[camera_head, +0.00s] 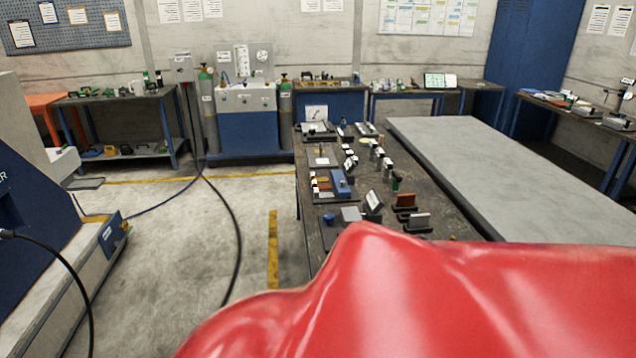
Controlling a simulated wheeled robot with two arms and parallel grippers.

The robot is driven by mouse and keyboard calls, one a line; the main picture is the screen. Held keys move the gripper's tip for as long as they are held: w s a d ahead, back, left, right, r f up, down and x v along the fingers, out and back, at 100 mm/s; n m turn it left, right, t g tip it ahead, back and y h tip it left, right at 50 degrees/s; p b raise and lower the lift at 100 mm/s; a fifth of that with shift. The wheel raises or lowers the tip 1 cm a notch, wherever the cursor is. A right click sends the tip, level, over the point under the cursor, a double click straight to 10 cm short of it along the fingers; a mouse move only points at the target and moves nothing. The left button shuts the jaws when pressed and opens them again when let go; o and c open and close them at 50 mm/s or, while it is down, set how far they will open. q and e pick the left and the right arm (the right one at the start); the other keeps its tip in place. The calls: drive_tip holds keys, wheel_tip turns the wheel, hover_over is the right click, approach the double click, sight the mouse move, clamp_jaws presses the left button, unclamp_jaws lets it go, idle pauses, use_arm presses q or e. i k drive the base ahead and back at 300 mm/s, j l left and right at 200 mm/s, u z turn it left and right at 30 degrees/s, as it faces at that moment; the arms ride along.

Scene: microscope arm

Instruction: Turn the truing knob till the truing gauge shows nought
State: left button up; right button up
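I cannot make out the truing knob or the truing gauge for sure. A small round blue piece (329,218) sits near the left edge of the dark workbench (440,205), but it is too small to tell what it is. A round white dial-like face (263,56) shows on the panel above the blue cabinet at the back wall; its reading is too small to tell. Neither of my grippers is in view. A large glossy red surface fills the lower right and hides the near end of the workbench.
A bare grey slab table (500,170) stands right of the workbench. Several small items and cards cover the workbench. Gas cylinders (208,110) flank the blue cabinet (247,130). A large machine (40,220) stands at left. Black cables cross the otherwise open floor (185,230).

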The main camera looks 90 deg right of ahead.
sight(329, 217)
drive_tip(key=i+z, duration=0.15)
drive_tip(key=z, duration=0.25)
drive_tip(key=i+z, duration=0.15)
drive_tip(key=z, duration=0.25)
drive_tip(key=i+j+z, duration=0.1)
drive_tip(key=z, duration=0.3)
drive_tip(key=i+z, duration=0.15)
drive_tip(key=z, duration=0.35)
drive_tip(key=i+z, duration=0.15)
drive_tip(key=z, duration=0.3)
drive_tip(key=i+z, duration=0.2)
drive_tip(key=z, duration=0.3)
drive_tip(key=i+j+z, duration=0.1)
drive_tip(key=z, duration=0.4)
drive_tip(key=i+j+z, duration=0.1)
drive_tip(key=j+z, duration=0.15)
drive_tip(key=z, duration=0.2)
drive_tip(key=j, duration=0.5)
drive_tip(key=k+j+z, duration=0.1)
drive_tip(key=j, duration=0.35)
drive_tip(key=i+j, duration=0.25)
drive_tip(key=i+j+z, duration=0.1)
drive_tip(key=i+j, duration=0.15)
drive_tip(key=j, duration=0.2)
drive_tip(key=i+j, duration=0.25)
drive_tip(key=j, duration=0.15)
drive_tip(key=i+z, duration=0.1)
drive_tip(key=i, duration=0.35)
